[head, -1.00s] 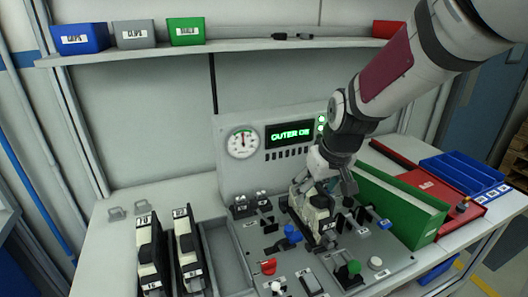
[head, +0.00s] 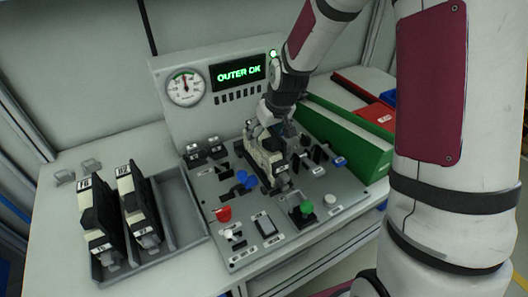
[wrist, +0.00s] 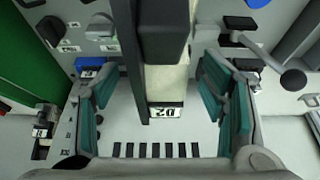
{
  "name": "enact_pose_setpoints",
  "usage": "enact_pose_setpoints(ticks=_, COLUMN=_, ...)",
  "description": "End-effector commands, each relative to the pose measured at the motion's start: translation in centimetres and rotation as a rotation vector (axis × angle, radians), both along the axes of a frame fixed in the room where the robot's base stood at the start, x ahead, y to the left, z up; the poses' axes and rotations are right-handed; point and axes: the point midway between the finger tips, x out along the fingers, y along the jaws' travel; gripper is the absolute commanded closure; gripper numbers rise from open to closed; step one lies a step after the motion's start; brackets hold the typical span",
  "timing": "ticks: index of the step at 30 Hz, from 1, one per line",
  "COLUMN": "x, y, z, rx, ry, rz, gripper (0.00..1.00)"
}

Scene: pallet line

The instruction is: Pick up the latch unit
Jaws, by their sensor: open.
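A cream and black block-shaped unit (head: 262,162), which looks like the latch unit, stands on the grey control panel (head: 205,187). In the wrist view the unit (wrist: 165,85) runs between my fingers, with a small label at its end. My gripper (wrist: 165,100) is open, one teal-padded finger on each side of it, with visible gaps to both sides. In the head view my gripper (head: 270,128) is at the top of the unit and partly hides it. Two similar units (head: 97,218) (head: 135,200) stand in a grey tray (head: 178,215) at left.
A blue knob (head: 245,180), a red knob (head: 224,213) and a green button (head: 306,208) surround the unit. A long green bin (head: 350,145) is close on the right.

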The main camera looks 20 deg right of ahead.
Motion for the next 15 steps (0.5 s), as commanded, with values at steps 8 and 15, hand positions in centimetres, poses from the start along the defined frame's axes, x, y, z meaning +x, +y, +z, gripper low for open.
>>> enact_pose_setpoints(ticks=8, x=1.0, y=0.3, z=-2.0, rx=0.000, ry=0.002, rz=0.001, gripper=0.34)
enact_pose_setpoints(ticks=15, x=2.3, y=0.6, z=-4.6, rx=0.000, ry=0.002, rz=0.000, gripper=0.34)
